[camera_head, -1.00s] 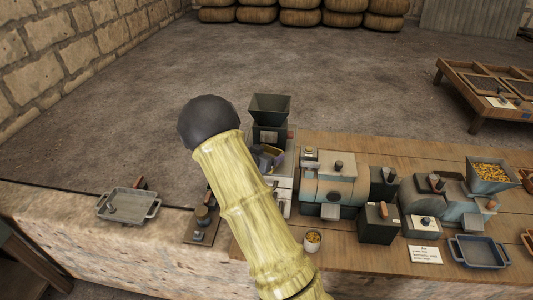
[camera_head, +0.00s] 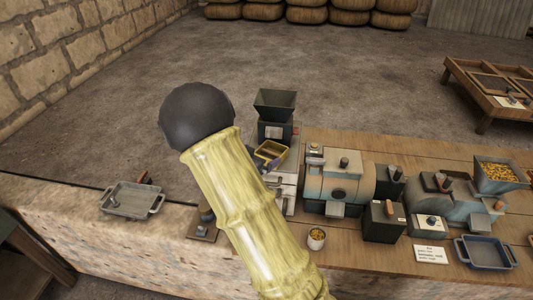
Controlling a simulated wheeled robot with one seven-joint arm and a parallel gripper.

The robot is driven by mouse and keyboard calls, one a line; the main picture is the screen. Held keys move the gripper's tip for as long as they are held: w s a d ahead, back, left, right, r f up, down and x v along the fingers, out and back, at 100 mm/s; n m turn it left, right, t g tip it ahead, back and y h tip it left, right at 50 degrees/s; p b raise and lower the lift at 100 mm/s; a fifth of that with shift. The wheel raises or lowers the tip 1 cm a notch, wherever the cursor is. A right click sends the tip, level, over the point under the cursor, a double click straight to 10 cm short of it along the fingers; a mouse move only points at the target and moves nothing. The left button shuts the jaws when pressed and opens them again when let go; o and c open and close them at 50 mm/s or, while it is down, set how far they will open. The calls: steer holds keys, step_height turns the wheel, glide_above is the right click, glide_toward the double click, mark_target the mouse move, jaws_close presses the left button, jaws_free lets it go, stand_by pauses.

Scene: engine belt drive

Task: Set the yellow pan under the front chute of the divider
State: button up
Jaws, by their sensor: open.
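A dark machine with a square hopper (camera_head: 275,103) stands at the left end of the wooden bench; it looks like the divider. A small yellow-rimmed pan (camera_head: 271,151) is close in front of its body, partly behind my arm. I cannot tell whether it sits under a chute, as the chutes are not clear. My arm, a pale yellow link with a black rounded end, crosses the middle of the view. My gripper does not show; the arm may hide it.
A grey tray (camera_head: 131,200) lies on the stone ledge at left.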

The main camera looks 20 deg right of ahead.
steer(key=v, duration=0.3)
steer(key=shift+s+a+r, duration=0.1)
steer(key=shift+s+a, duration=0.05)
steer(key=shift+a, duration=0.05)
stand_by(0.4)
steer(key=s+a+n+g+y, duration=0.2)
steer(key=s+a+n+y, duration=0.7)
steer(key=s+a+y, duration=0.15)
steer(key=s+d+n+g, duration=0.2)
steer(key=s+g, duration=0.1)
steer(key=s, duration=0.7)
steer(key=shift+s+y, duration=0.3)
steer(key=shift+y, duration=0.05)
steer(key=shift+r, duration=0.15)
